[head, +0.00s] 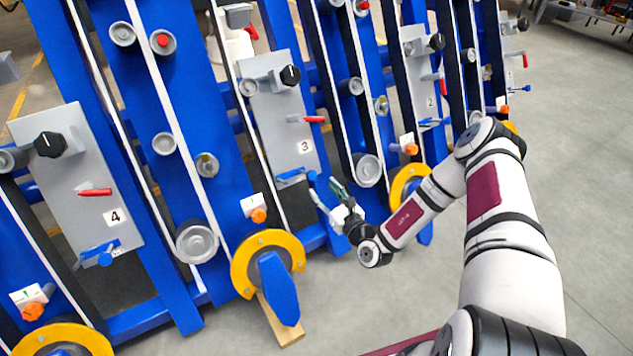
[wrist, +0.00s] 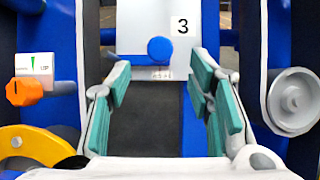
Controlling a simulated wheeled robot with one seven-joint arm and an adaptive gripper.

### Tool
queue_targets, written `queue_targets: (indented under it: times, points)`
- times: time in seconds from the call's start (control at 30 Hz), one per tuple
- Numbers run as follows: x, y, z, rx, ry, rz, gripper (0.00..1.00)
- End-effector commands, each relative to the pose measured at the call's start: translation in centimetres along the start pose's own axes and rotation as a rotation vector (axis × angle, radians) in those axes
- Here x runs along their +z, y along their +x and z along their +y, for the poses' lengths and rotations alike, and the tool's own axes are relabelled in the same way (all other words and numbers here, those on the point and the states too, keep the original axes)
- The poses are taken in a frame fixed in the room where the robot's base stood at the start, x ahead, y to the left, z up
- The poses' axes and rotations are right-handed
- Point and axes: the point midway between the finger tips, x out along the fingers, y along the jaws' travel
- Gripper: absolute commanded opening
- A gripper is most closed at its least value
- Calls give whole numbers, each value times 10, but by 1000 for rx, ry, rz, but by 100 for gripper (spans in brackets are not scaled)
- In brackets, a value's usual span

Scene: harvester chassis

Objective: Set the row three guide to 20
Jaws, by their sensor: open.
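The row three panel (head: 285,110) is a grey plate marked 3, with a black knob (head: 290,75) at its top and a red lever (head: 312,119) in the middle. A blue handle (head: 292,175) sits at its lower end. In the wrist view its round blue knob (wrist: 160,49) shows end-on, with a small scale (wrist: 161,74) below, too small to read. I cannot tell from any label which part is the guide. My gripper (head: 330,196) is beside the blue handle; in the wrist view its open, empty green-padded fingers (wrist: 163,85) lie either side of the knob's line, apart from it.
An orange knob with an UP gauge (wrist: 33,75) and a yellow wheel (wrist: 35,148) are at left in the wrist view. A grey roller (wrist: 295,100) is close at right. Panels 4 (head: 75,170) and 2 (head: 422,80) flank row three. Floor at right is clear.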

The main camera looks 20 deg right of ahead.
Motion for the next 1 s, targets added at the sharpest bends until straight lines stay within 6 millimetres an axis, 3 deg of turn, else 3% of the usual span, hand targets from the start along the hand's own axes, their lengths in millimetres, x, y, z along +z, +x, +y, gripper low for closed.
queue_targets:
  times: [0.1,0.33,0.87,1.0]
  points:
    - [0,-21,0,-1,1,1,47]
    - [0,-40,0,0,0,0,47]
    - [0,-42,0,2,-1,-1,47]
    - [16,-37,4,44,-21,-27,47]
